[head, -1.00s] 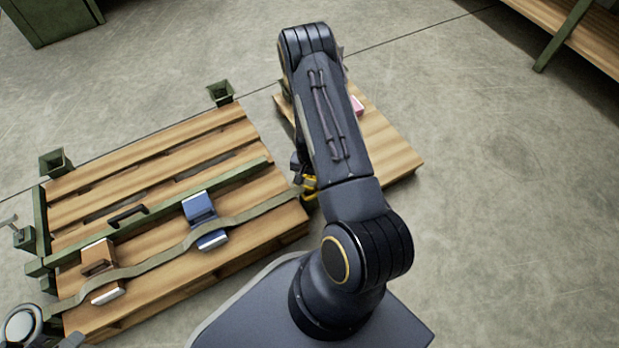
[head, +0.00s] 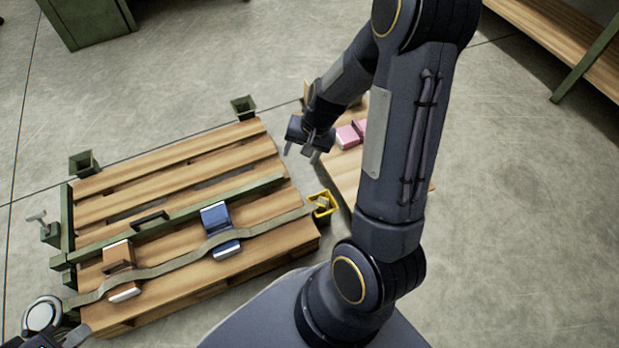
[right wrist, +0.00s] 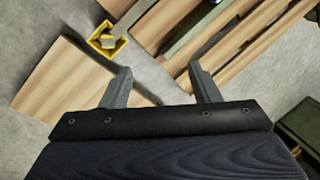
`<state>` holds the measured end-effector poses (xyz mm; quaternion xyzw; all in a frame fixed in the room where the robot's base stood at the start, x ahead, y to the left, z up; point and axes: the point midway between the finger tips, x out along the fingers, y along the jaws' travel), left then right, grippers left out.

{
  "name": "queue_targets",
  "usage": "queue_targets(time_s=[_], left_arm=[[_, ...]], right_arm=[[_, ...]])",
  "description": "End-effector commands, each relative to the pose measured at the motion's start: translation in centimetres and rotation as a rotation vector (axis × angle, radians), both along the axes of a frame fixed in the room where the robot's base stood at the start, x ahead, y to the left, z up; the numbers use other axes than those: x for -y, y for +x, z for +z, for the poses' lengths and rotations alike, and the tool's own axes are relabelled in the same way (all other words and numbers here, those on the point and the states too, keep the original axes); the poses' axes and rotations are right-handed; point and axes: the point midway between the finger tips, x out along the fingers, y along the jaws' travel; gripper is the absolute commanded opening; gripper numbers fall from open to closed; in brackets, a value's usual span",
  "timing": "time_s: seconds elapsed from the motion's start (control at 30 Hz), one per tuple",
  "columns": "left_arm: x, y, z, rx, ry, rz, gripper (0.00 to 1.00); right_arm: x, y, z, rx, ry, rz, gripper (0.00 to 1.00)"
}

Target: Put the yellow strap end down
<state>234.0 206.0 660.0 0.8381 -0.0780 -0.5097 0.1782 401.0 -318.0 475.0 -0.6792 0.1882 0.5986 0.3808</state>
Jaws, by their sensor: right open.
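The yellow strap end (head: 322,204) is a small square frame at the right edge of the pallet (head: 172,166), attached to the olive strap (head: 265,229). It also shows in the right wrist view (right wrist: 102,40). Whether it rests on the floor or hangs off the edge I cannot tell. My right gripper (head: 302,152) is open and empty, above and apart from the strap end; its spread fingers (right wrist: 158,72) show in the right wrist view. Only part of my left arm shows at the lower left of the head view, with its gripper (head: 75,338) barely visible.
The strap crosses a blue block (head: 217,217) and a brown block (head: 118,256) on the pallet. A green bar (head: 175,212) with a black handle lies behind them. A wooden board (head: 345,172) with pink items (head: 350,134) is to the right. Open floor surrounds these.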

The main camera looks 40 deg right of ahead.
Motion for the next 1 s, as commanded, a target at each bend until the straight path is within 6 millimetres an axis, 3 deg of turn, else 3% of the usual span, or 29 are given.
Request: queue_targets(time_s=[0.03,0.2,0.3,0.4,0.5,0.63,1.0], left_arm=[[0.0,0.0,0.0,0.000,0.000,0.000,0.00],[0.0,0.0,0.0,0.000,0.000,0.000,0.00],[0.0,0.0,0.0,0.000,0.000,0.000,0.00],[0.0,0.0,0.0,0.000,0.000,0.000,0.00],[0.0,0.0,0.0,0.000,0.000,0.000,0.00],[0.0,0.0,0.0,0.000,0.000,0.000,0.00],[0.0,0.0,0.0,0.000,0.000,0.000,0.00]], right_arm=[[-1.3,-0.5,3.5,0.060,0.020,0.045,0.56],[-5.5,-4.4,11.8,0.211,0.045,0.232,0.56],[-7.7,-7.7,15.2,0.292,0.027,0.348,0.56],[-9.3,-11.0,17.3,0.359,-0.010,0.453,0.56],[-10.4,-13.8,18.2,0.406,-0.054,0.530,0.56],[-11.1,-15.9,18.4,0.439,-0.097,0.591,0.56],[-11.3,-16.7,18.4,0.447,-0.115,0.613,0.56]])
